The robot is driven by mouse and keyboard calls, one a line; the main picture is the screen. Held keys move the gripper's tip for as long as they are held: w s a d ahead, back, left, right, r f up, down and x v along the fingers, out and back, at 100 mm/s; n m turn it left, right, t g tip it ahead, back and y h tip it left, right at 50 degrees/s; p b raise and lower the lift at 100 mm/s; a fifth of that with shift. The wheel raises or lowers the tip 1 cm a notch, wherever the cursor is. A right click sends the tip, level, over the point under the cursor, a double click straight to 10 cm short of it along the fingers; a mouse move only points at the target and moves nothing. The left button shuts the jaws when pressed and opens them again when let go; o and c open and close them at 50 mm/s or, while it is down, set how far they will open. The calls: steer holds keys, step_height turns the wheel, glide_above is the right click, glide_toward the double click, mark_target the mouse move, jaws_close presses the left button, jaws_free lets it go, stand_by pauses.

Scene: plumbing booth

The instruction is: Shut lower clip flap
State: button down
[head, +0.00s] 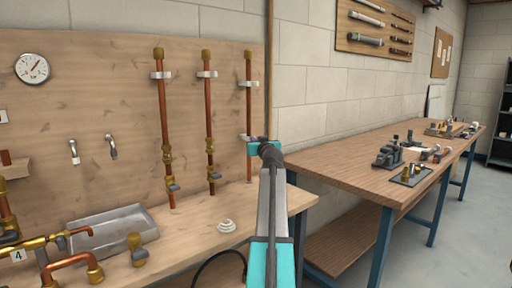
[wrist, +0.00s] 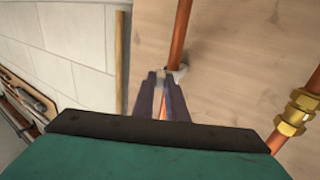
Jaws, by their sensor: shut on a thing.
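The right-hand copper pipe (head: 249,112) runs upright on the wooden board, with a white upper clip (head: 248,84) around it. The lower clip (head: 243,136) is a small pale piece lower on the same pipe, mostly hidden by my gripper (head: 250,140). In the wrist view, my gripper (wrist: 162,76) has its fingers close together at the pale lower clip (wrist: 179,73), beside the pipe (wrist: 180,35). The fingers are shut on a thin pale part that looks like the clip's flap. Whether the flap lies against the pipe is hidden.
Two more copper pipes (head: 209,110) with brass fittings stand to the left. A metal tray (head: 110,232) and a white coil (head: 227,226) are on the bench below. A second workbench (head: 345,165) with tools stands to the right.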

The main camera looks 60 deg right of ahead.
steer(key=shift+d+f+n+t+y+b, duration=0.25)
steer(key=shift+n+t+y+b, duration=0.4)
steer(key=shift+b, duration=1.6)
steer(key=shift+d+f+n+t+y+b, duration=0.15)
steer(key=shift+n+t+y+b, duration=0.45)
steer(key=shift+b, duration=1.6)
steer(key=shift+d+r+n+t+y+b, duration=0.1)
steer(key=shift+d+n+t+y+b, duration=0.3)
steer(key=shift+y+b, duration=0.45)
steer(key=shift+d+r+n+t+y+b, duration=0.15)
steer(key=shift+n+y+b, duration=0.4)
steer(key=shift+b, duration=0.45)
steer(key=shift+d+n+t+y+b, duration=0.1)
steer(key=shift+n+t+y+b, duration=0.35)
steer(key=shift+y, duration=0.5)
steer(key=c, duration=1.8)
jaws_free()
steer(key=shift+r, duration=0.1)
steer(key=shift+o, duration=0.2)
steer(key=shift+s, duration=0.1)
